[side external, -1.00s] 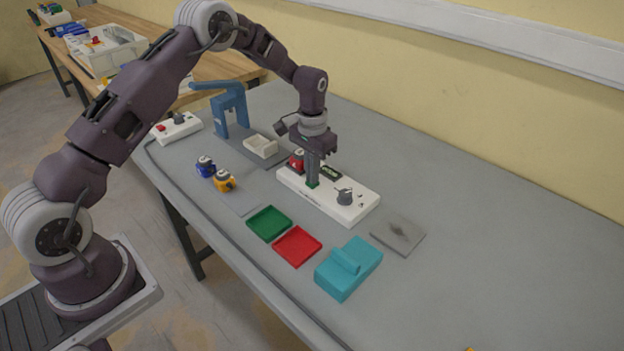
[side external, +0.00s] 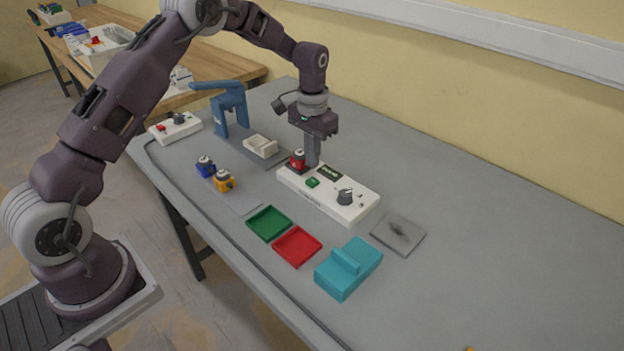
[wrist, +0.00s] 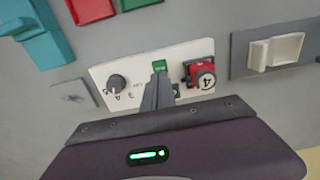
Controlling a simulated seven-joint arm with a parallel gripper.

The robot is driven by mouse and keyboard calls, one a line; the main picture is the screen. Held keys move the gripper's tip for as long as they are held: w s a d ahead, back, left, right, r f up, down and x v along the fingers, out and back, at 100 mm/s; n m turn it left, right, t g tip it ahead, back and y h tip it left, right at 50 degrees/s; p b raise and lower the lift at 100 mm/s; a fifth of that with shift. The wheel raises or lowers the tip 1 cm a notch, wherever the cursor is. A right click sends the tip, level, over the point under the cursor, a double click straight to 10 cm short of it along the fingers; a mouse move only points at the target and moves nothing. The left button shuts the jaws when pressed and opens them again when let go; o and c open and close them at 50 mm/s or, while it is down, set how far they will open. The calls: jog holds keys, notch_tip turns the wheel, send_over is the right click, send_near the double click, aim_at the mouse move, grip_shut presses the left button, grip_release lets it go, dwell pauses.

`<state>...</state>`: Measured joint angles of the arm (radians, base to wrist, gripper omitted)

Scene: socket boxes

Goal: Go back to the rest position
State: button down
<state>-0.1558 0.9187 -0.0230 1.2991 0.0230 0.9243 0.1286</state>
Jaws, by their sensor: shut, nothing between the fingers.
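My gripper (side external: 312,162) is shut and empty. It is in the air above the white control box (side external: 327,200), close to the green button (side external: 312,183). In the wrist view its closed fingers (wrist: 158,85) point at the box, just below the green button (wrist: 159,66). The box has a dark knob (side external: 345,196) and a small dark display (side external: 329,173).
A green tray (side external: 269,223), a red tray (side external: 297,246) and a teal block (side external: 348,268) lie in front. A blue press (side external: 229,110) and a white holder (side external: 261,146) are behind.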

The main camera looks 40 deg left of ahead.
jog(key=s+d+r+t, duration=0.2)
jog(key=s+r, duration=0.5)
jog(key=r, duration=0.4)
jog(key=s+d+r+t, duration=0.1)
jog(key=s+d+r, duration=0.2)
jog(key=s+r, duration=0.6)
jog(key=s+d+r+t, duration=0.1)
jog(key=s+d+t, duration=0.1)
jog(key=s, duration=1.7)
jog(key=shift+r+t, duration=0.3)
jog(key=shift+r, duration=0.1)
jog(key=shift+w, duration=0.1)
dwell(0.5)
